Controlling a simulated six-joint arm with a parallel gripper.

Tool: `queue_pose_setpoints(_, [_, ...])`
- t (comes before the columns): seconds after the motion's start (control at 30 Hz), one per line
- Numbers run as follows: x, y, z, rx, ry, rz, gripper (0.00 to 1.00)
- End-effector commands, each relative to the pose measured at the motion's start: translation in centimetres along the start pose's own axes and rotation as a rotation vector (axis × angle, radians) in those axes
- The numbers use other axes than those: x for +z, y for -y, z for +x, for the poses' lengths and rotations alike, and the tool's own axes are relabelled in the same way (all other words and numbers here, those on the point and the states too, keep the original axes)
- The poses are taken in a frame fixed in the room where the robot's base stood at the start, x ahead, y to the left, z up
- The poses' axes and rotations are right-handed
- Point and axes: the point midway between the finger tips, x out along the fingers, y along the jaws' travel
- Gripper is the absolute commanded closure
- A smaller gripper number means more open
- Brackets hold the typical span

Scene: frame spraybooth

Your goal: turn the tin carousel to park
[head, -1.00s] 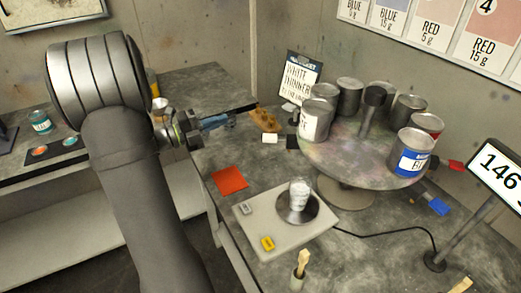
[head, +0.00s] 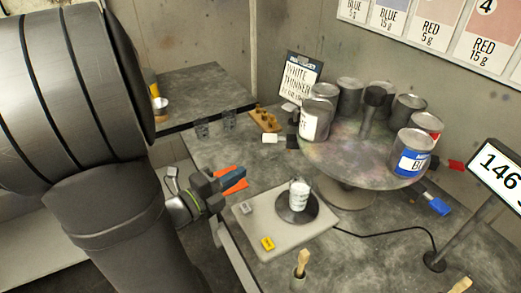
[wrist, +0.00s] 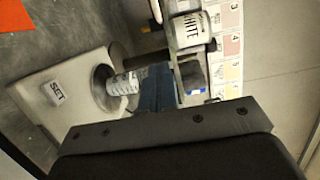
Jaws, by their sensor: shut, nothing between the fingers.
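The tin carousel (head: 345,160) is a round, paint-stained turntable on a pedestal at the right, with a dark central post (head: 372,112). Several tins stand around its rim, including a white-labelled tin (head: 315,120) at its left and a blue-labelled tin (head: 411,155) at its front right. The white tin also shows in the wrist view (wrist: 190,30). I cannot make out a park mark.
A scale (head: 280,238) with a white cup (head: 300,193) on its round pan stands between my gripper and the carousel's front. A display (head: 498,175) on a stand is at right. A brush (head: 301,262) stands in front. A label sign (head: 300,78) stands behind.

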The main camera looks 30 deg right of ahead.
Motion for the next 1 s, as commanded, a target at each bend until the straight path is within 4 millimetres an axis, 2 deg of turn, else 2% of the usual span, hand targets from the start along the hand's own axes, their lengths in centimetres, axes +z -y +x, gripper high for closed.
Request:
queue_pose_setpoints(0.67, [-0.1,0.0,7.7,0.000,-0.004,0.000,1.00])
queue_pose_setpoints(0.8, [1.4,0.0,9.3,0.000,-0.002,0.000,1.00])
queue_pose_setpoints(1.0, [2.7,0.0,10.4,0.001,-0.001,-0.001,1.00])
